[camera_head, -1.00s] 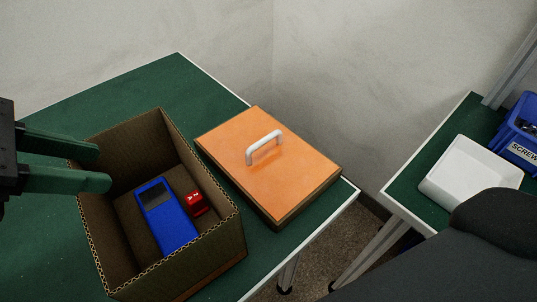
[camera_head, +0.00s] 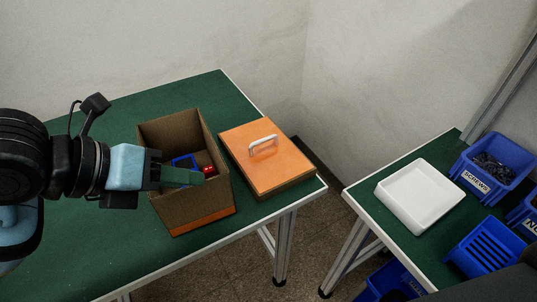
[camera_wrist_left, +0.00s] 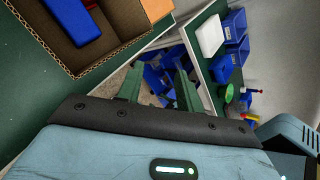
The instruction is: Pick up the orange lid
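The orange lid (camera_head: 282,171) lies flat on the green table, just right of the cardboard box (camera_head: 186,214). A white handle (camera_head: 263,144) stands up from its top. My left gripper (camera_head: 203,177) is in front of or above the box, left of the lid and apart from it. In the left wrist view its two green fingers (camera_wrist_left: 159,88) are spread with nothing between them. The box is open; a blue device (camera_head: 185,161) and a red part (camera_head: 209,170) are inside, partly hidden by my gripper in the head view. My right gripper is not in view.
The green table (camera_head: 120,262) has free room in front of the box. Across a gap at right, a second table (camera_head: 364,199) holds a white tray (camera_head: 430,222) and several blue bins (camera_head: 496,193). A wall is close behind the lid.

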